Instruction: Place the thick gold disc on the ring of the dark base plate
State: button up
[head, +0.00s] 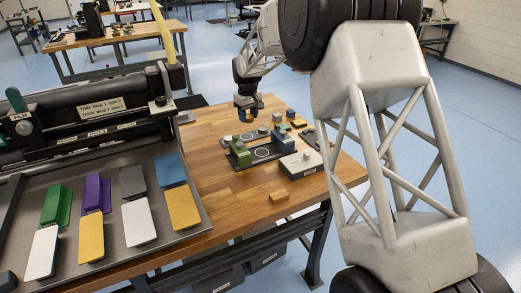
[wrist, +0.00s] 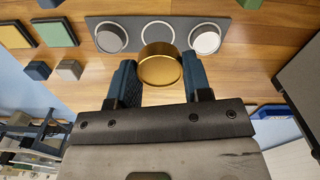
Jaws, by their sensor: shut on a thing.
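My gripper (wrist: 160,82) is shut on the thick gold disc (wrist: 160,68), which sits between its two blue fingers in the wrist view. A dark base plate (wrist: 180,20) lies beyond it on the wooden table. The plate's empty white-lined ring (wrist: 157,33) is in its middle, and the disc hides the ring's near edge. In the head view my gripper (head: 247,112) hangs over the far part of the table, near the dark plates. I cannot tell from these views how high the disc is above the plate.
A dark-rimmed disc (wrist: 111,38) and a pale-topped disc (wrist: 205,38) sit at either end of the plate. Green and yellow pads and small blocks lie at the wrist view's upper left.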

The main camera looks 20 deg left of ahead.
jog(key=s+d+f, duration=0.1)
jog(key=s+d, duration=0.4)
jog(key=s, duration=0.1)
jog(key=s+d+f, duration=0.1)
jog(key=s+d, duration=0.4)
jog(key=s, duration=0.2)
jog(key=s+d+f, duration=0.2)
jog(key=s+d, duration=0.3)
jog(key=s, duration=0.2)
jog(key=shift+s+d, duration=0.1)
jog(key=shift+d, duration=0.25)
send_over(262, 152)
jog(key=shift+s+f, duration=0.15)
jog(key=shift+f, duration=0.6)
jog(key=shift+f, duration=1.8)
jog(key=shift+f, duration=0.15)
jog(key=o, duration=0.9)
jog(key=shift+o, duration=0.2)
